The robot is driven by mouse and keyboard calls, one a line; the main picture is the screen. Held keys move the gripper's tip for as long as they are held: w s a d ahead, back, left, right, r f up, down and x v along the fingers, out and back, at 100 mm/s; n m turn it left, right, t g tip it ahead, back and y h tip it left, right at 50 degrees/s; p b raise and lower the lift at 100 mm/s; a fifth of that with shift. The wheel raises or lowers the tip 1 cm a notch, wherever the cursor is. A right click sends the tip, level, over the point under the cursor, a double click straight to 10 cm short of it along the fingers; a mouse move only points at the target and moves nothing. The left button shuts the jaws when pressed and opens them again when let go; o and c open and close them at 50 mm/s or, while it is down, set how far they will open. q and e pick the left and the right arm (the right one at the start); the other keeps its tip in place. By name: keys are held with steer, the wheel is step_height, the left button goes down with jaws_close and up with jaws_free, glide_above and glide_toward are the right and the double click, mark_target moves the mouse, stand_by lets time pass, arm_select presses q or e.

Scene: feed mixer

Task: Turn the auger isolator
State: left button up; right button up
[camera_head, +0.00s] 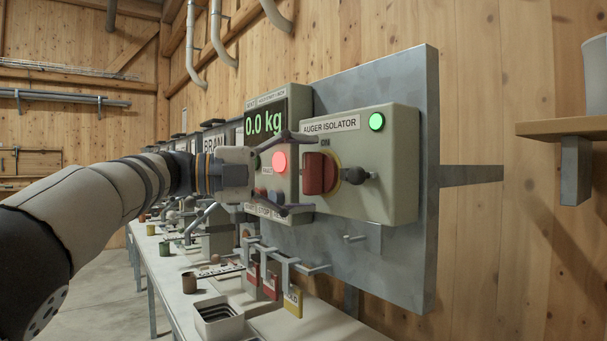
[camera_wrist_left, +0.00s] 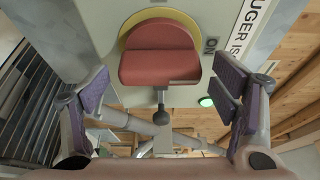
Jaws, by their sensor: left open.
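The auger isolator is a grey-green box (camera_head: 384,185) with a red rotary handle (camera_head: 319,173) on a yellow plate, a label and a lit green lamp (camera_head: 376,121). The red handle also shows in the left wrist view (camera_wrist_left: 160,52), at top centre, with a dark ball-ended knob (camera_wrist_left: 161,117) beside it. My left gripper (camera_head: 290,172) is open in front of the handle. In the left wrist view its purple-padded fingers (camera_wrist_left: 160,92) stand wide apart on either side of the handle, with no contact visible. My right gripper is not in view.
A scale box with a green "0.0 kg" display (camera_head: 265,123) and a lit red lamp (camera_head: 279,161) is left of the isolator. Tags hang from hooks below, including a yellow one (camera_head: 293,302). A bench (camera_head: 170,265) with small items runs left. A wooden shelf (camera_head: 565,127) is at right.

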arm_select(q)
steer(key=v, duration=1.2)
